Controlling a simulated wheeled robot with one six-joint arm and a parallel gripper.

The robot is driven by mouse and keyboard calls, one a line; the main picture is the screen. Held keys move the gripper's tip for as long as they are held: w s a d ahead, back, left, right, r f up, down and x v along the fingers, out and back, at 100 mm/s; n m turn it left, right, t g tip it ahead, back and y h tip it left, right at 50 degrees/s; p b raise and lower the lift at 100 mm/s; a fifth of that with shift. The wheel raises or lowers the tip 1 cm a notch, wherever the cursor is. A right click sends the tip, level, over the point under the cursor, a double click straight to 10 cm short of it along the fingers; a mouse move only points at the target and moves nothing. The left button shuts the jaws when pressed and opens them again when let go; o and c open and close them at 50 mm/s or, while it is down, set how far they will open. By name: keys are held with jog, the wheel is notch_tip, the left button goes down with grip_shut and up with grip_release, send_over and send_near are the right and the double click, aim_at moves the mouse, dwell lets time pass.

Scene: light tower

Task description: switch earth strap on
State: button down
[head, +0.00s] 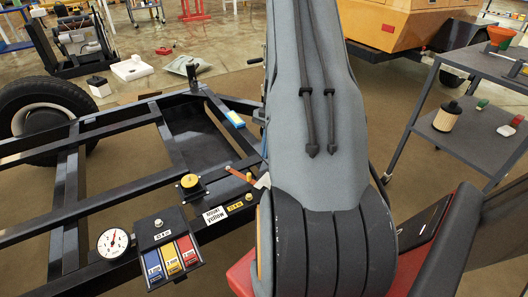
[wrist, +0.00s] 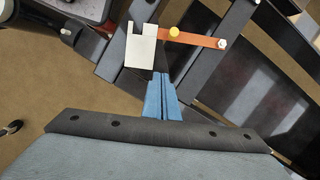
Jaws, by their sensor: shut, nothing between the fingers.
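The earth strap is most likely the copper-coloured strip (wrist: 195,38) in the wrist view. It has a silver bolt at its right end and a yellow knob (wrist: 174,32) near its left end. Its left end meets the upper right edge of a white notched piece (wrist: 141,44); I cannot tell whether it sits in it or only overlaps it. In the head view the strip (head: 239,175) shows small beside my arm, with the white piece (head: 262,181) partly hidden. My gripper (wrist: 160,76), with blue fingers, is shut and empty, just below the white piece in the picture.
A black frame (head: 175,150) carries a yellow-based knob (head: 190,183), a panel of blue, yellow and red switches (head: 172,259) and a round gauge (head: 113,243). A grey cart (head: 470,135) stands at right. My arm hides the middle of the head view.

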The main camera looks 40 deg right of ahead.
jog(key=s+a+f, duration=0.1)
jog(key=a+f, duration=0.4)
jog(key=f, duration=0.1)
jog(key=shift+a+f+b, duration=0.3)
jog(key=shift+b, duration=0.1)
jog(key=shift+s, duration=0.15)
